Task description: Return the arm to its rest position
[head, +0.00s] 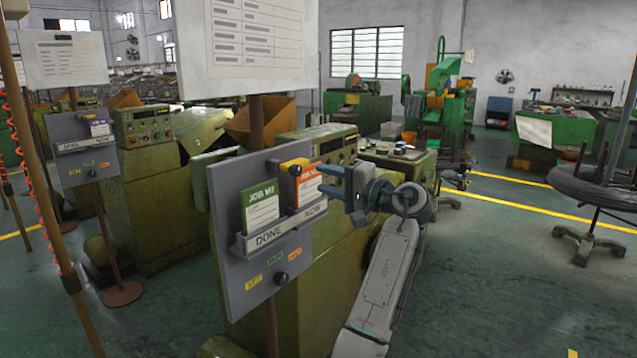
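My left arm (385,275) comes up from the bottom, right of the middle. My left gripper (324,181) points left, its two blue-grey fingers apart with nothing seen between them. The fingertips are just right of an orange job card (308,184) in the grey board's (232,283) NOW slot; I cannot tell whether they touch it. A green job card (261,206) stands in the DONE slot to its left. My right gripper is not in view.
A green heading machine (340,250) stands behind the board and close to my arm. A second board (85,165) is at the left. Green floor is open at the lower right.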

